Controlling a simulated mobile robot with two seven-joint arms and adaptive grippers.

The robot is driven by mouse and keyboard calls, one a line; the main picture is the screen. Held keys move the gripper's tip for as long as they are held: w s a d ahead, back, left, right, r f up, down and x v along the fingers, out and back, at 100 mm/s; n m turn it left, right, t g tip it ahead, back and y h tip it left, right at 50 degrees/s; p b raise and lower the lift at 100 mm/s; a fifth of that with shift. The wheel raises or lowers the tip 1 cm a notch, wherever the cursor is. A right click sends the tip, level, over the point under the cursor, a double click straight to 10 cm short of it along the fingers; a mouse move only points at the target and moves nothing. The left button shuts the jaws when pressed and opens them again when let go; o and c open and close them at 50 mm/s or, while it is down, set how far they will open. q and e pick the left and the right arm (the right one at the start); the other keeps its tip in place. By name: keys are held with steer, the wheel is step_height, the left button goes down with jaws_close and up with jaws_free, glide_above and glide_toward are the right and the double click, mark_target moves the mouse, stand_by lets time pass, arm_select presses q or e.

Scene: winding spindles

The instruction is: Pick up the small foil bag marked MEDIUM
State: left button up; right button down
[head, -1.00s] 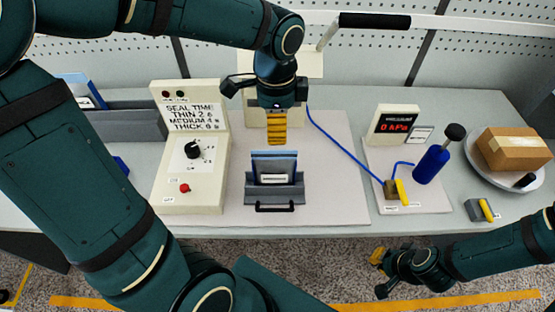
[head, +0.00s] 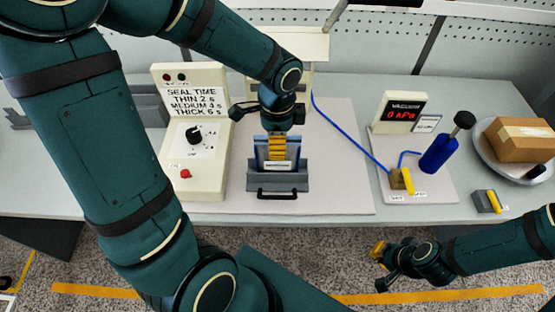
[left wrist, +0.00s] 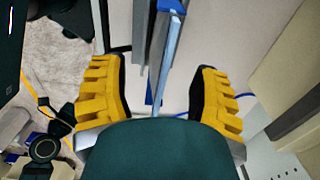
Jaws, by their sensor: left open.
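A small foil bag (head: 262,152) with blue edges and a white label stands upright in a grey holder (head: 293,181) with a black front handle. The label's print is too small to read. My left gripper (head: 277,148) is over the bag's top, its yellow fingers pointing down. In the left wrist view, the open left gripper (left wrist: 158,95) has its fingers on either side of the bag's thin upright edge (left wrist: 166,60), with gaps showing. My right gripper (head: 380,252) hangs low in front of the table; its finger opening is not clear.
A cream sealing control box (head: 211,180) with a knob and red button stands close left of the holder. A vacuum unit (head: 403,112), blue hose, blue cylinder (head: 438,154) and a plate with a brown box (head: 520,140) are at right. The mat between is clear.

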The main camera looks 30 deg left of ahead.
arm_select(q)
step_height(320, 180, down, 2)
steer(key=shift+f, duration=0.15)
jaws_close()
stand_by(0.4)
